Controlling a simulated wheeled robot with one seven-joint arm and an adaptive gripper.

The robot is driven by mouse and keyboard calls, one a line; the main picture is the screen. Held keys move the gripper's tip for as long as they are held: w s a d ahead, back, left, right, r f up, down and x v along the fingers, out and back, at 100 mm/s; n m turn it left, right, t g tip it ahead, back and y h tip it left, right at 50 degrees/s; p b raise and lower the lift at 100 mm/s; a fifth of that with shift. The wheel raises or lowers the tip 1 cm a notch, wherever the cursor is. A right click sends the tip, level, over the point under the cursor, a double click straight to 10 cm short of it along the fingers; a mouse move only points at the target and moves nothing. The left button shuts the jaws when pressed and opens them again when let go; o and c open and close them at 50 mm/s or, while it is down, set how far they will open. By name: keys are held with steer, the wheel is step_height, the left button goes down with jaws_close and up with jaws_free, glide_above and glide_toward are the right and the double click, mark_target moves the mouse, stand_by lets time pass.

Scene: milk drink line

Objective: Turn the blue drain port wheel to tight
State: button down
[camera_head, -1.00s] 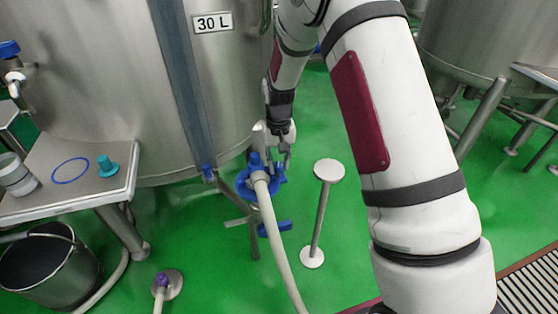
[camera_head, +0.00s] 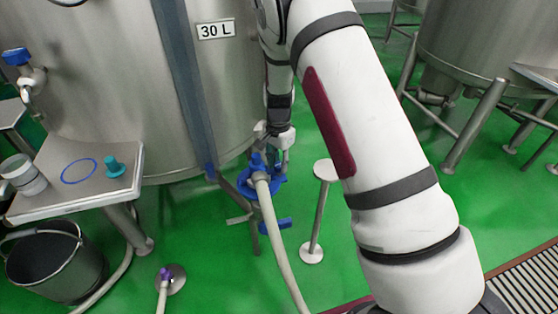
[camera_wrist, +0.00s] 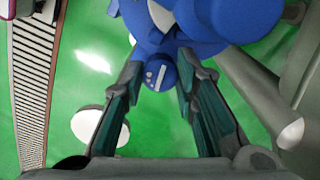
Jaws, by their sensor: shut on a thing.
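The blue drain port wheel (camera_head: 270,188) is low at the front of the large steel tank, with a pale hose joined at its middle. In the wrist view the blue wheel (camera_wrist: 195,45) fills the top, with a rounded blue lobe (camera_wrist: 160,74) bearing pale marks pointing down between my fingers. My gripper (camera_head: 281,158) reaches down to the wheel's right side. In the wrist view my gripper (camera_wrist: 158,85) has its two dark green-padded fingers on either side of that lobe and is shut on it. The wheel's far side and any tight mark cannot be made out.
A pale hose (camera_head: 276,235) runs down from the port. A blue lever (camera_head: 275,225) sits below it. A round-topped stand (camera_head: 325,170) is close on the right. A steel shelf (camera_head: 75,195) and bucket (camera_head: 55,265) are at left. Green floor is open between.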

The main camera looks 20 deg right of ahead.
mark_target(278, 164)
steer(key=shift+m+p, duration=0.3)
steer(key=shift+m, duration=1)
steer(key=c, duration=1.3)
jaws_free()
steer(key=shift+r, duration=6.05)
